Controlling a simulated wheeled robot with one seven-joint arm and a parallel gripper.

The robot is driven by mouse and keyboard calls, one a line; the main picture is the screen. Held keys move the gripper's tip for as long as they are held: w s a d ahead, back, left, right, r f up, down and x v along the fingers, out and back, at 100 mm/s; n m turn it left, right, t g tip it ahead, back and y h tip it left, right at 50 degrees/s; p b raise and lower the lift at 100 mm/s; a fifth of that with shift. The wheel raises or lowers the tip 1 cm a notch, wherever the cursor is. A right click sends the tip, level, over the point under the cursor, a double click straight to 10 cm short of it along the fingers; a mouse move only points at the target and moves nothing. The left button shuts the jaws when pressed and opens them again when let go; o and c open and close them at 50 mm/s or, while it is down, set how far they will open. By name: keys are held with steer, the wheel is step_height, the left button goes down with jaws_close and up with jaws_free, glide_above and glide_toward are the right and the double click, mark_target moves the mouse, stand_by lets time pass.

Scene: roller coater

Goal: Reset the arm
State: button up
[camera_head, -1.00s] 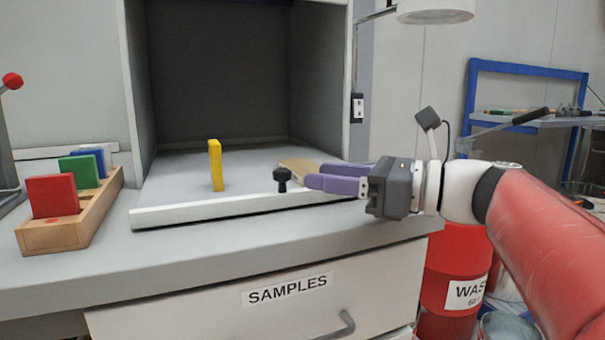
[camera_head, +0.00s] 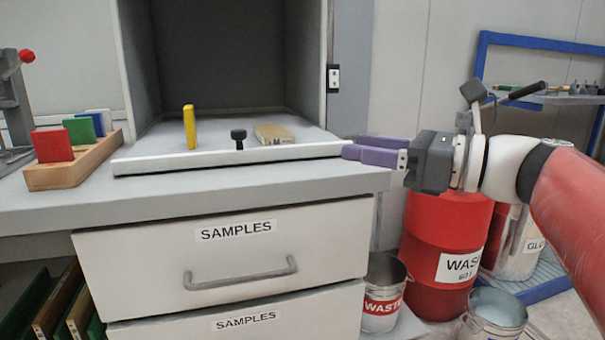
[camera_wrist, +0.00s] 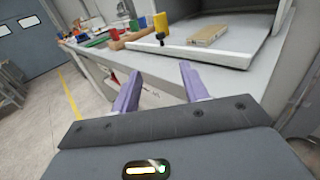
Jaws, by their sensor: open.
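My gripper (camera_head: 374,153) has purple fingers and a grey body. In the head view it is at the right end of the bench, by the booth's front edge. The wrist view shows its two fingers (camera_wrist: 158,82) apart with nothing between them. My red and white arm reaches in from the right.
A booth with a white front ledge (camera_head: 230,158) holds a yellow block (camera_head: 189,127), a black knob (camera_head: 238,138) and a tan block (camera_head: 273,134). A wooden rack (camera_head: 74,170) with coloured panels stands left. Below are SAMPLES drawers (camera_head: 225,262); a red waste drum (camera_head: 440,225) stands beneath my arm.

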steer(key=s+f+n+g+h+p, duration=0.1)
steer(key=s+f+n+h, duration=0.25)
steer(key=f, duration=0.25)
steer(key=s+a+f+n+g+h, duration=0.1)
steer(key=s+f+n+h, duration=0.1)
steer(key=f+n, duration=0.35)
steer(key=s+f+n+g+h+p, duration=0.1)
steer(key=s+f+n+h, duration=0.15)
steer(key=f, duration=0.45)
steer(key=s+d+f+n+h, duration=0.6)
steer(key=f+n, duration=0.4)
steer(key=n, duration=0.2)
steer(key=shift+d+f+h, duration=0.15)
steer(key=shift+d+h, duration=0.45)
steer(key=shift+h, duration=0.3)
